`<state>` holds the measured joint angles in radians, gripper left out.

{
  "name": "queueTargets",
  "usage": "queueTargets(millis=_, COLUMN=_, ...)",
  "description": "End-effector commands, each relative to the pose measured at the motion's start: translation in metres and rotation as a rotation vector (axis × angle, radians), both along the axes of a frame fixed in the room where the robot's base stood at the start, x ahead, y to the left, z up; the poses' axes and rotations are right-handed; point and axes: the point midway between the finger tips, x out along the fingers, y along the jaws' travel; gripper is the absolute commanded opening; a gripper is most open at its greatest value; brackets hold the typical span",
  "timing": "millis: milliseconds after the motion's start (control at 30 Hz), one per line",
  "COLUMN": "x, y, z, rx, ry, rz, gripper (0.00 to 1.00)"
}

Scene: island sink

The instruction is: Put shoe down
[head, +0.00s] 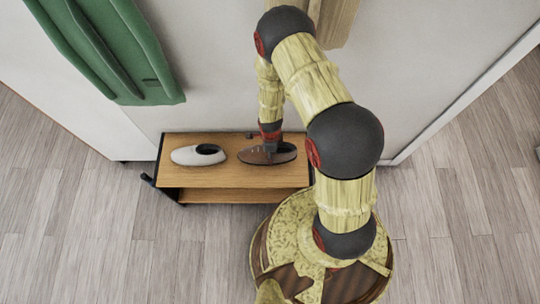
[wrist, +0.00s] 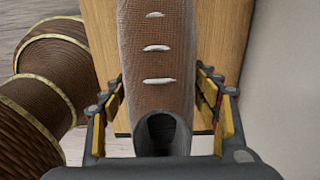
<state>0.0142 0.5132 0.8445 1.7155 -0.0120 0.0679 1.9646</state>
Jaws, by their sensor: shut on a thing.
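A brown shoe (head: 284,153) with pale laces is over the right part of the wooden rack's top. It also fills the middle of the wrist view (wrist: 156,75), with its opening towards the bottom. My gripper (head: 271,147) reaches down onto the shoe in the head view. In the wrist view its fingers (wrist: 162,100) stand on both sides of the shoe, shut on it. I cannot tell whether the sole touches the board. The wooden rack (head: 228,177) has a top board and a lower shelf, and stands against the wall.
A light grey shoe (head: 187,156) sits on the left part of the rack's top. A green garment (head: 105,45) hangs on the wall at the upper left. The wood floor (head: 110,240) in front and to the left is clear.

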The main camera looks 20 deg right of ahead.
Motion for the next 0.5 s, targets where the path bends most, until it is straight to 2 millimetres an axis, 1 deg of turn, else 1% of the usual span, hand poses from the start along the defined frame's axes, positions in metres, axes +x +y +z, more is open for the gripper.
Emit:
queueTargets(millis=33, x=0.003, y=-0.001, z=-0.006, rx=0.000, ry=0.001, rz=-0.001, gripper=0.26)
queueTargets(millis=267, x=0.013, y=-0.004, z=-0.016, rx=0.000, ry=-0.001, rz=-0.001, gripper=0.26)
queueTargets(millis=333, x=0.018, y=-0.007, z=-0.023, rx=0.000, ry=-0.001, rz=-0.001, gripper=0.26)
queueTargets(millis=400, x=0.015, y=-0.006, z=-0.037, rx=0.000, ry=0.002, rz=0.000, gripper=0.26)
queueTargets(millis=500, x=0.015, y=-0.006, z=-0.050, rx=0.000, ry=0.002, rz=0.000, gripper=0.26)
